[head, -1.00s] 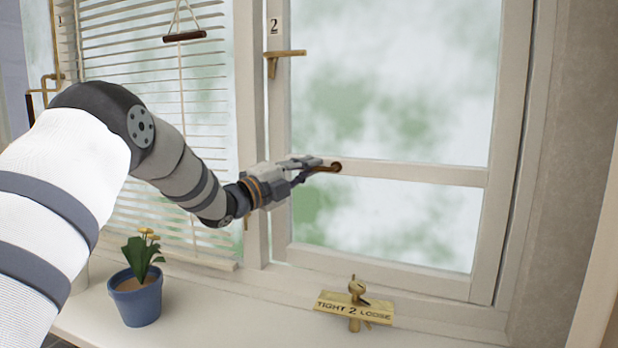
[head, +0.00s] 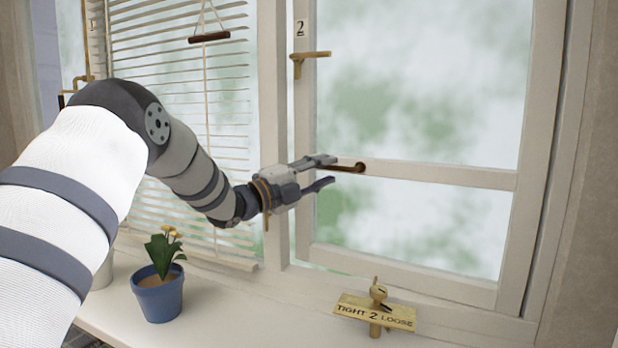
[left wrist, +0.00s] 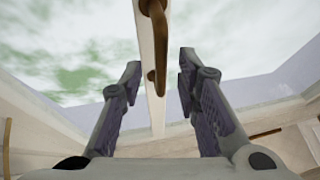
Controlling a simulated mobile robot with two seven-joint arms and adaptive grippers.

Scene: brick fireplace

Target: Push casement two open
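Casement two is the cream-framed window (head: 415,175) marked with a "2" label (head: 301,28). My left gripper (head: 332,170) is open at the handle's left end, with one finger above and one below. In the left wrist view its spread fingers stand on either side of the pale bar and the brown handle (left wrist: 158,50), with gaps visible. I cannot tell how far the casement stands open. My right gripper is not in view.
On the sill, a brass screw (head: 377,294) stands at a "TIGHT 2 LOOSE" plate (head: 350,309) below the casement. A blue flowerpot (head: 160,298) stands under my left arm. A slatted blind (head: 175,60) with a hanging wooden pull (head: 209,37) covers the window to the left.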

